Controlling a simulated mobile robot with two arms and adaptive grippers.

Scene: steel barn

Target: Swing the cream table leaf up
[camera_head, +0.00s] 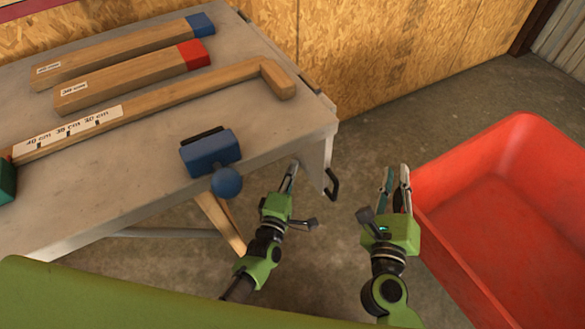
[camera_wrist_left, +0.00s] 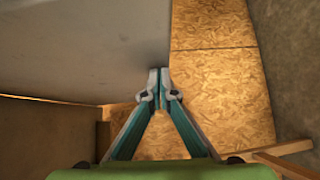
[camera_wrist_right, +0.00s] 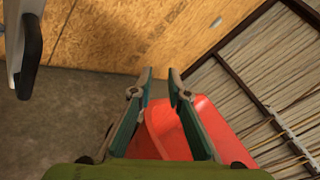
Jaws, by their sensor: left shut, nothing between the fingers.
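The cream leaf (camera_head: 317,158) hangs down at the right end of the workbench. Its black handle (camera_head: 333,184) sticks out on the right and also shows at the upper left of the right wrist view (camera_wrist_right: 31,42). My left gripper (camera_head: 293,166) is shut and empty, its tips close to the leaf's near edge; touching or apart I cannot tell. In the left wrist view its fingertips (camera_wrist_left: 159,75) meet beside a large pale panel (camera_wrist_left: 80,50). My right gripper (camera_head: 396,172) is open and empty, to the right of the handle and apart from it.
The bench top (camera_head: 110,185) holds a blue-ended bar (camera_head: 120,50), a red-ended bar (camera_head: 130,78), a wooden measuring stick (camera_head: 175,105) and a blue clamp-like block (camera_head: 210,152). A red bin (camera_head: 480,220) stands at the right. Floor shows between bench and bin.

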